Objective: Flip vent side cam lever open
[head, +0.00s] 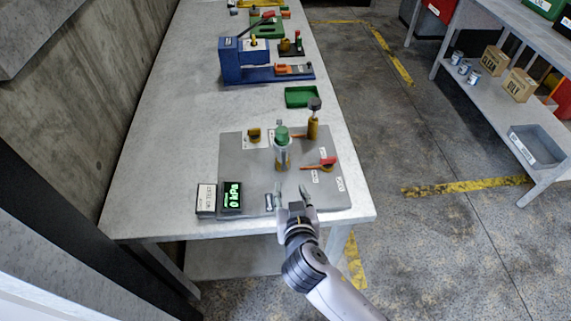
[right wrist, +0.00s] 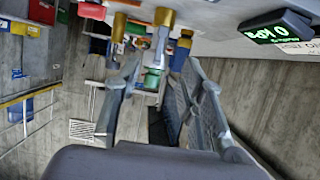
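A grey base plate (head: 262,172) on the bench carries the fixture. A smaller dark-yellow lever piece (head: 254,134) sits at the back left. The label words are too small to read, so I cannot tell which is the vent side. A clear cylinder with a green cap (head: 282,135) stands between them. My right gripper (head: 291,190) is open and empty over the plate's front edge, apart from the levers. Its spread fingers show in the right wrist view (right wrist: 160,80). My left gripper is out of view.
A lit display (head: 231,197) and a white labelled block (head: 206,199) stand at the front left. A brass post with a dark knob (head: 313,118) rises at the back right. A green tray (head: 302,96) and blue press (head: 245,62) stand farther back.

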